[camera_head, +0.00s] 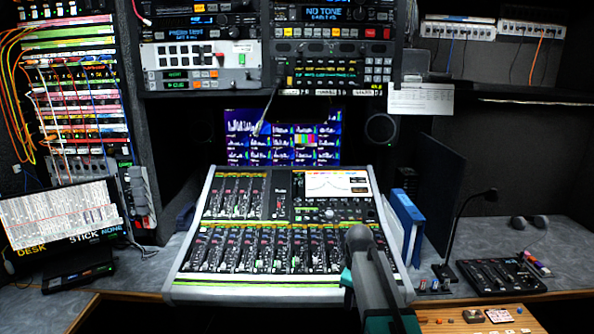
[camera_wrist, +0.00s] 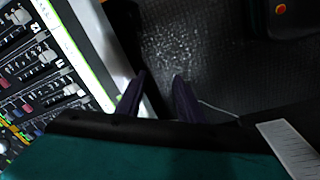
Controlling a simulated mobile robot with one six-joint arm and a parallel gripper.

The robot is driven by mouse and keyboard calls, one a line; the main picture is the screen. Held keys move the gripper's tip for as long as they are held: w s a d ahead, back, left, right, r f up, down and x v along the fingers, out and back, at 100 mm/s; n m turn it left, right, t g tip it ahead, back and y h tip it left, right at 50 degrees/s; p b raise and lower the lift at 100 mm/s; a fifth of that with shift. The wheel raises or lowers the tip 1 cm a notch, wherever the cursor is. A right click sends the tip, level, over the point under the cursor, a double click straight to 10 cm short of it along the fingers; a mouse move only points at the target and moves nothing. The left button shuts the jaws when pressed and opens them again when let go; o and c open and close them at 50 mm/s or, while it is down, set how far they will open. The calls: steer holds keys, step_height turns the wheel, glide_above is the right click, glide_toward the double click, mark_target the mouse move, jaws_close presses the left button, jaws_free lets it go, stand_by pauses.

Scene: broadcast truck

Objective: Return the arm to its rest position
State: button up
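My arm (camera_head: 375,285) rises from the bottom edge in the head view, over the lower right of the mixing console (camera_head: 190,291). My gripper's fingers do not show clearly there. In the wrist view my gripper (camera_wrist: 160,80) shows two dark fingers standing apart, with nothing visible between them. The console's faders and pale edge (camera_wrist: 85,50) lie to the left of the fingers in that view. Dark textured floor shows beyond them.
Right of the console stand blue binders (camera_head: 407,222), a gooseneck microphone (camera_head: 465,205) and a small black control panel (camera_head: 500,277). A tilted screen (camera_head: 62,215) is at left. A wooden drawer or shelf (camera_head: 450,325) with small items sits low right. Equipment racks line the back.

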steer(key=s+f+m+g, duration=0.1)
steer(key=s+f+g, duration=0.1)
steer(key=s+f, duration=0.95)
steer(key=s+f+m+g, duration=0.1)
steer(key=s+f+g, duration=0.1)
steer(key=s+f, duration=0.95)
steer(key=s+f+m+g, duration=0.1)
steer(key=s+f+m, duration=0.4)
steer(key=s+f, duration=0.3)
steer(key=s+f+m+g, duration=0.2)
steer(key=s+f+m, duration=0.3)
steer(key=s, duration=1)
step_height(320, 180, down, 3)
steer(key=shift+a, duration=0.1)
